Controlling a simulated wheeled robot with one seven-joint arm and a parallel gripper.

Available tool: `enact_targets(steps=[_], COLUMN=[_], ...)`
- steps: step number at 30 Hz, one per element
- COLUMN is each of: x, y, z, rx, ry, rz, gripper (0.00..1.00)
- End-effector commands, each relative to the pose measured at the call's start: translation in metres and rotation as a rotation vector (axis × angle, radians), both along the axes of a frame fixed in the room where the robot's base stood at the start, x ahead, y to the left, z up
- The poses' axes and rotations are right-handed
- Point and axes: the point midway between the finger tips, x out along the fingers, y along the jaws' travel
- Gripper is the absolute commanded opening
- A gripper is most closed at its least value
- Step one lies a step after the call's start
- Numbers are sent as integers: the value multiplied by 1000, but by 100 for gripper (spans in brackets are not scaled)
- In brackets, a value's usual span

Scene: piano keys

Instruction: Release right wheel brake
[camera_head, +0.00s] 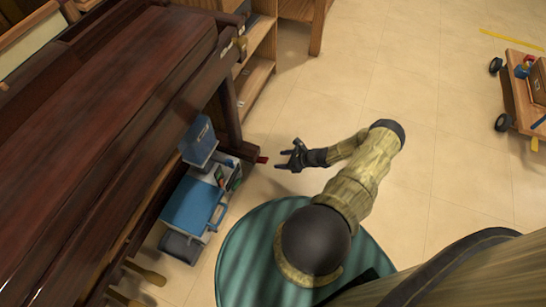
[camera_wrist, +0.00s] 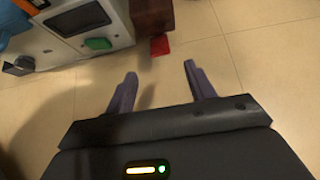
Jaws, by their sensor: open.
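The dark red-brown piano (camera_head: 110,90) fills the left of the head view. A small red piece (camera_head: 262,160), which looks like the wheel brake, sticks out at the foot of the piano's leg close to the floor. In the wrist view the red piece (camera_wrist: 160,46) sits at the base of the brown leg (camera_wrist: 152,17). My gripper (camera_head: 278,160) is open and empty, just to the right of the red piece in the head view. In the wrist view my gripper (camera_wrist: 160,70) has its fingers spread, with the red piece ahead of the gap, apart from both fingertips.
A blue and grey-white unit (camera_head: 195,205) stands under the piano, left of the leg; its green button (camera_wrist: 97,43) shows in the wrist view. A wooden shelf (camera_head: 257,75) is behind. A wooden cart (camera_head: 525,95) stands far right. Tiled floor (camera_head: 440,130) between is clear.

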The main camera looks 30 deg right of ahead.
Motion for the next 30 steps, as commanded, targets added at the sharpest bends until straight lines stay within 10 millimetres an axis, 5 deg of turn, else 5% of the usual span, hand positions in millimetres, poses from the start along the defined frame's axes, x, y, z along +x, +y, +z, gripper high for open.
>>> enact_targets(steps=[9,30], x=[-32,-33], y=[-25,-26], z=[30,34], rx=[0,-8], ry=[1,0], rz=[-1,14], gripper=[55,55])
